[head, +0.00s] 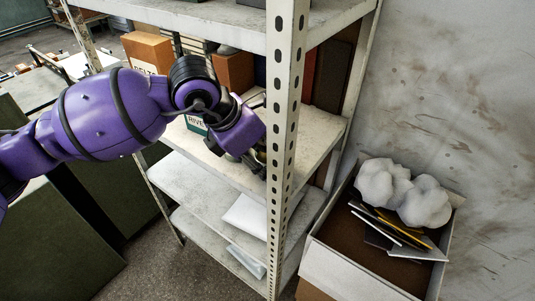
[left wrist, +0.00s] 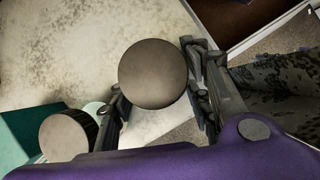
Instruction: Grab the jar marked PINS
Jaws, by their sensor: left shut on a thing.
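A jar with a round grey-brown lid (left wrist: 153,74) stands between the fingers of my left gripper (left wrist: 158,88) in the left wrist view, seen from above. The gripper is shut on it. Its label is hidden, so I cannot read whether it says PINS. A second jar with a similar lid (left wrist: 68,134) is beside the gripper at lower left, outside the fingers. In the head view my left gripper (head: 256,162) is at the middle shelf, partly behind the shelf's front post, and the held jar is mostly hidden. My right gripper is not in view.
The perforated metal post (head: 283,100) stands close to the gripper, and an upper shelf (head: 215,20) overhangs it. A teal box (head: 194,124) with partly hidden lettering is behind my wrist. An open carton (head: 330,245) with white wads and flat items stands at right.

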